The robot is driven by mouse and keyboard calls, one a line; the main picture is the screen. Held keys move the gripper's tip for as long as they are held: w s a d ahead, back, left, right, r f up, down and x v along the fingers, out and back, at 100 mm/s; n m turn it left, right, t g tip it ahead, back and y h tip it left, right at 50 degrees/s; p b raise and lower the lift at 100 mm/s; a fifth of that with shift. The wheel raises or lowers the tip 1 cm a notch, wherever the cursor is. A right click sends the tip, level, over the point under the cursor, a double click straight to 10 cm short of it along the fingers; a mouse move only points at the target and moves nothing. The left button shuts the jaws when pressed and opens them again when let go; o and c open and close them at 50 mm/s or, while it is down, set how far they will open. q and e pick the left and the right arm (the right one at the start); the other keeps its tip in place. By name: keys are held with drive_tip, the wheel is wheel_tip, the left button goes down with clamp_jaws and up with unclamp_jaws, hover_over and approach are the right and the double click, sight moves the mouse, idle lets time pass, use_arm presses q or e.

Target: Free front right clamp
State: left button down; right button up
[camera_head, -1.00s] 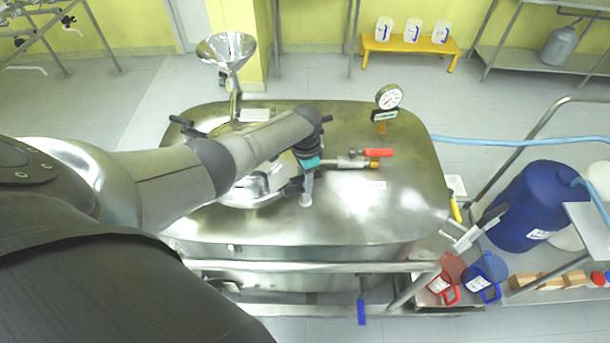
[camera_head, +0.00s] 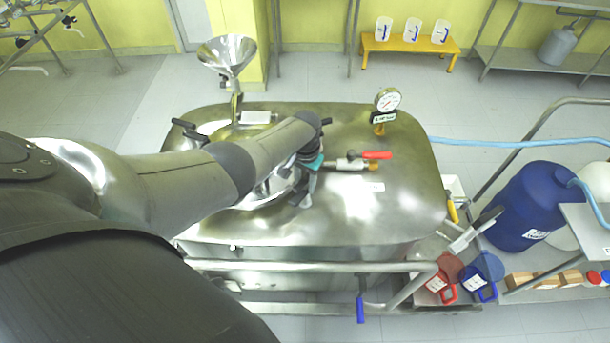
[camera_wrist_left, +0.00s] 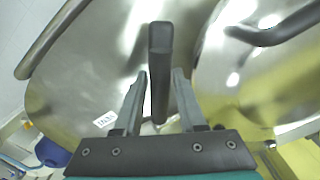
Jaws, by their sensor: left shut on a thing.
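The dark handle of the front right clamp (camera_wrist_left: 160,62) stands up in the middle of the left wrist view. My left gripper (camera_wrist_left: 159,85) has one finger on each side of this handle and is shut on it. In the head view my left gripper (camera_head: 302,195) reaches down at the front right edge of the round hatch on the steel reactor (camera_head: 385,205). The clamp itself is hidden there by my wrist. Another dark clamp handle (camera_wrist_left: 278,30) shows at the upper right of the wrist view. My right gripper is in neither view.
A red-handled valve (camera_head: 376,155) is just right of my wrist, with a pressure gauge (camera_head: 387,100) behind it. A steel funnel (camera_head: 227,55) rises at the back left. A steel rail (camera_head: 310,267) runs along the reactor's front.

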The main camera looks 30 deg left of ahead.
sight(305, 178)
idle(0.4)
use_arm(q)
drive_tip(key=c, duration=0.8)
unclamp_jaws()
drive_tip(key=shift+o, duration=0.2)
drive_tip(key=shift+r, duration=0.1)
wheel_tip(305, 178, up, 3)
drive_tip(key=shift+f+p, duration=0.1)
drive_tip(key=shift+p, duration=0.9)
wheel_tip(305, 178, up, 12)
drive_tip(key=shift+r, duration=0.2)
